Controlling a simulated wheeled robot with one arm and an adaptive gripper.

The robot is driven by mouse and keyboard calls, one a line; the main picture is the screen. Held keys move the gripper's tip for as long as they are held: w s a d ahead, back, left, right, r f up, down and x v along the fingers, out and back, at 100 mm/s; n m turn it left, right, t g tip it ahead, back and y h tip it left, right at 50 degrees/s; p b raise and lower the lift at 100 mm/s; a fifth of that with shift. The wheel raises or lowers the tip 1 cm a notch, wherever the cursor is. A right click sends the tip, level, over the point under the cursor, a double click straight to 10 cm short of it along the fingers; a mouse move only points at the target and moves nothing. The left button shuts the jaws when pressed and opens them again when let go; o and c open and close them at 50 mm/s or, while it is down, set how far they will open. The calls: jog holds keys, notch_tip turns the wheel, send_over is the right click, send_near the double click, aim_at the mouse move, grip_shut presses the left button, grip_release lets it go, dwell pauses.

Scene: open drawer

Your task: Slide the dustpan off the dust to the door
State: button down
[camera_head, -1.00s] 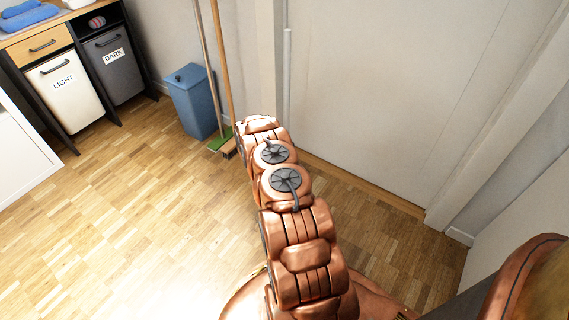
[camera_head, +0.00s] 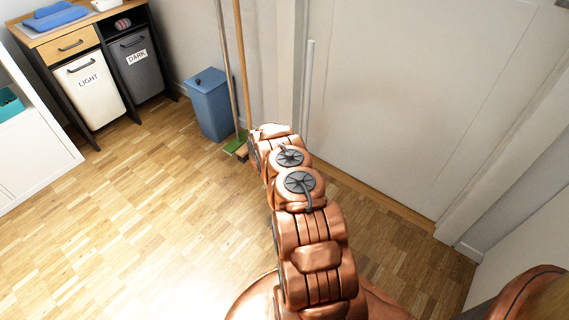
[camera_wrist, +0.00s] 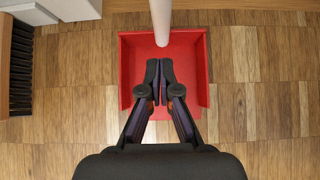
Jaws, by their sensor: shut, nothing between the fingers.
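The red dustpan (camera_wrist: 206,85) lies on the floor in the wrist view, its open side toward my wrist. Its long pale pole (camera_wrist: 160,22) rises from the back wall and also stands upright beside the door in the head view (camera_head: 307,90). My gripper (camera_wrist: 159,68) is shut and empty, its tips over the pan in front of the pole. I cannot tell whether it touches the pan. The white door (camera_head: 420,90) fills the right of the head view. In the head view my arm hides the pan and gripper. I see no dust in either view.
A broom with dark bristles (camera_wrist: 20,70) is at the left in the wrist view. LIGHT and DARK hampers (camera_head: 92,90) are farther left. The middle of the wooden floor (camera_head: 130,210) is clear.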

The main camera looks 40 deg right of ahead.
jog(key=p+v, duration=0.2)
jog(key=v, duration=0.8)
jog(key=shift+a, duration=0.15)
jog(key=shift+s, duration=0.1)
